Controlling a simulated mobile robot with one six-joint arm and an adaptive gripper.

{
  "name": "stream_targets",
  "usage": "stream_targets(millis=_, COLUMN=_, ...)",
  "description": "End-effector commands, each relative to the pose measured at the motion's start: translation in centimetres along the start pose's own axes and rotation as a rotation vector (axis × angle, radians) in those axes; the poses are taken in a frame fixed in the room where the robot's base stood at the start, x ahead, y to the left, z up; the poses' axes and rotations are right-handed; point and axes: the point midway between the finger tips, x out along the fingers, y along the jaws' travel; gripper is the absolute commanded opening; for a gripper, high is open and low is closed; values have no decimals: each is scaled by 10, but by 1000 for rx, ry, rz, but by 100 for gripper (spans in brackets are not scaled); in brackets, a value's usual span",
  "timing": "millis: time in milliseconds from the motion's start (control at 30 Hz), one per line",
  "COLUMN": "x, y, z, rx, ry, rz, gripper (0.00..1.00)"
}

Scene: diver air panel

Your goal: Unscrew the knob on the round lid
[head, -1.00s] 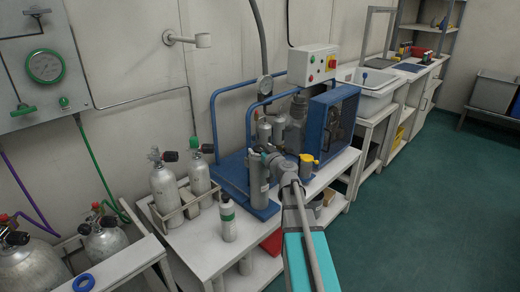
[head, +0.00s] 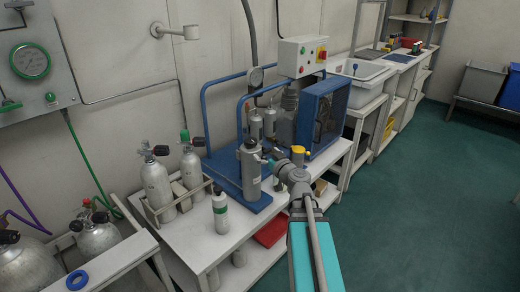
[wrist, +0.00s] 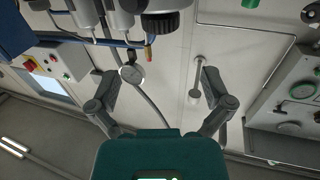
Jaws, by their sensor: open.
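In the head view, an upright grey canister (head: 250,175) stands at the front of the blue compressor base, with a small dark knob (head: 251,143) on its round top. In the wrist view, a dark ribbed knob (wrist: 160,24) under a grey round body shows at the top edge, partly cut off; it looks like the same knob. My gripper (wrist: 157,78) is open and empty, its two fingers wide apart, with the knob beyond the fingertips and not between them. In the head view my gripper (head: 271,163) is just right of the canister, partly hidden by my wrist.
A yellow-topped part (head: 299,151) stands close behind my wrist. A small green-banded bottle (head: 220,213) and cylinders in a rack (head: 160,186) stand to the left on the white bench (head: 190,240). Blue tube rails and the control box (head: 303,56) rise behind. The green floor at right is clear.

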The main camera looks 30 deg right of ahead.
Motion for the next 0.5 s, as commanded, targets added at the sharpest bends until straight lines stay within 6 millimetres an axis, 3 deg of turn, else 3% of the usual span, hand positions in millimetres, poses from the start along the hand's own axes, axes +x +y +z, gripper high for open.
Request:
stream_targets(millis=167, x=-13, y=0, z=0, rx=0, ry=0, rz=0, gripper=100)
stream_targets(millis=500, x=-15, y=0, z=0, rx=0, ry=0, rz=0, gripper=100)
